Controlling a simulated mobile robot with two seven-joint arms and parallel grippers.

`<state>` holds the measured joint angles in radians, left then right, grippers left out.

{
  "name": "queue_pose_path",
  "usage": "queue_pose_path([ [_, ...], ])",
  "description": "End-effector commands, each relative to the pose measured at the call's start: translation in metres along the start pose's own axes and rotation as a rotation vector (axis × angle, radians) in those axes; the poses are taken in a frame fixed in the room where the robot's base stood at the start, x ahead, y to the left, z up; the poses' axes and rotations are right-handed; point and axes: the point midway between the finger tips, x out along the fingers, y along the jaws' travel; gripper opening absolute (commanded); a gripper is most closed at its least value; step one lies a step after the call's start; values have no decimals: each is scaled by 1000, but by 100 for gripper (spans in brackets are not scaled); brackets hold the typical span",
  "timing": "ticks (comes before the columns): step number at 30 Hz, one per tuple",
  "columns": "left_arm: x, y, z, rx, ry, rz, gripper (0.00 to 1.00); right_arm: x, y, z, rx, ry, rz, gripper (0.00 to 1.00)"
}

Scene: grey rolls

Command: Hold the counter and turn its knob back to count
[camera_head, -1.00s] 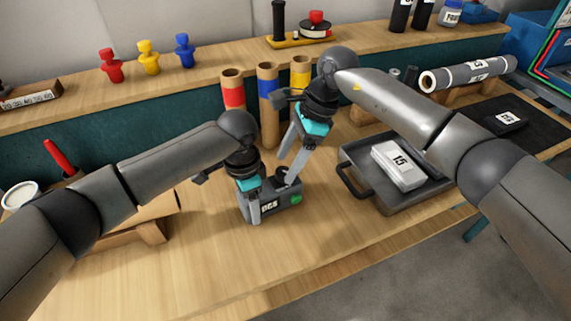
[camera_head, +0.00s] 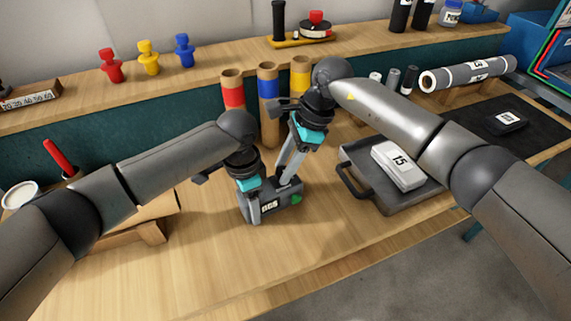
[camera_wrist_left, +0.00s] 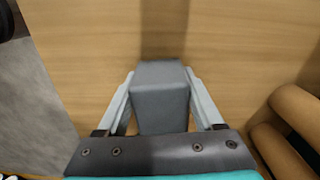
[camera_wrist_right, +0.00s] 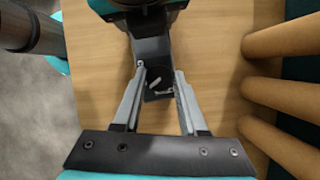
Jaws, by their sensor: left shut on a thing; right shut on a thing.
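The counter (camera_head: 268,208) is a small dark grey box on the table, with a white number window (camera_head: 270,205) and a green spot (camera_head: 297,198) on its front. The digits are too small to read surely. My left gripper (camera_head: 251,207) is shut across the counter's left end; in the left wrist view the counter's body (camera_wrist_left: 158,95) fills the space between the fingers. My right gripper (camera_head: 286,180) reaches down onto the counter's top right and is shut on the knob. In the right wrist view the knob (camera_wrist_right: 158,86) shows between the fingertips, partly hidden.
A grey tray (camera_head: 385,200) with a white box marked 15 (camera_head: 398,164) lies right of the counter. Red, blue and yellow-banded tubes (camera_head: 268,110) stand behind it. A cardboard stand (camera_head: 145,235) is at left. The table front is clear.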

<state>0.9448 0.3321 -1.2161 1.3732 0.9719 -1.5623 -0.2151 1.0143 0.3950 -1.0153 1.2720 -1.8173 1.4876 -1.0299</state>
Motion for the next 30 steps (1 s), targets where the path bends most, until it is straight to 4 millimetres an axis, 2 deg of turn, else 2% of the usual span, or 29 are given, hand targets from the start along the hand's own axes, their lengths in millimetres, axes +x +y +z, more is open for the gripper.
queue_pose_path([
  [1, -1, 0, 0, 0, 1, -1, 0, 0, 0, 0, 0, 0, 0, 11],
  [4, -1, 0, 0, 0, 1, -1, 0, 0, 0, 0, 0, 0, -1, 0],
  [17, 0, 0, 0, 0, 1, -1, 0, -1, 0, -1, 45, 2, -21, 0],
  [30, 0, 0, 0, 0, 0, 0, 0, 0, 2, -1, 308, 2, -129, 0],
])
